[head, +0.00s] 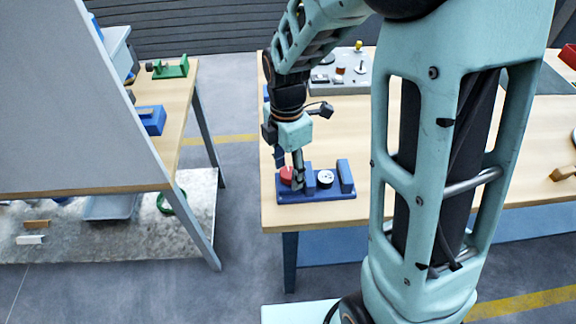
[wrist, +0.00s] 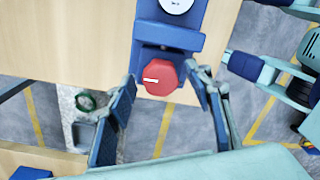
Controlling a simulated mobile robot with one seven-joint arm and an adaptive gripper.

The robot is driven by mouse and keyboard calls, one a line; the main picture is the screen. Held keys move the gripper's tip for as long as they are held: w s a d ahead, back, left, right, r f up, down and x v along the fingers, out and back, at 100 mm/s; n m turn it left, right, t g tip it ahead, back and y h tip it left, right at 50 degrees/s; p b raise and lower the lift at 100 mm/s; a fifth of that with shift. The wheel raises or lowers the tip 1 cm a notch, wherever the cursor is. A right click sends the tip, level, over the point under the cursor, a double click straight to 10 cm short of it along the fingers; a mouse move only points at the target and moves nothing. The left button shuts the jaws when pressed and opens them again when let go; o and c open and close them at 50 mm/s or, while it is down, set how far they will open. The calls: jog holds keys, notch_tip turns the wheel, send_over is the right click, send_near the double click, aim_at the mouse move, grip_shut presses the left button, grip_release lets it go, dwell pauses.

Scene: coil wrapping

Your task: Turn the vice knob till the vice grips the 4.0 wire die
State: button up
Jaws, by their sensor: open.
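The blue vice (head: 316,197) sits near the front left corner of the right-hand table. Its red knob (head: 286,175) is at its left end; in the wrist view the knob (wrist: 160,78) is six-sided with a white mark lying roughly level. The round white die (head: 325,177) stands between the two vice jaws; the wrist view shows part of the die (wrist: 176,5) at the top edge. Whether the jaws touch it I cannot tell. My gripper (head: 297,180) is open at the knob, one finger on each side of it in the wrist view. Contact is unclear.
A grey tray (head: 343,82) with small parts stands farther back on the table (head: 268,212). A second table on the left holds a green fixture (head: 172,69) and a blue one (head: 151,120). A grey panel (head: 60,100) blocks part of that table.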

jog(key=shift+c, duration=0.3)
jog(key=c, duration=1.1)
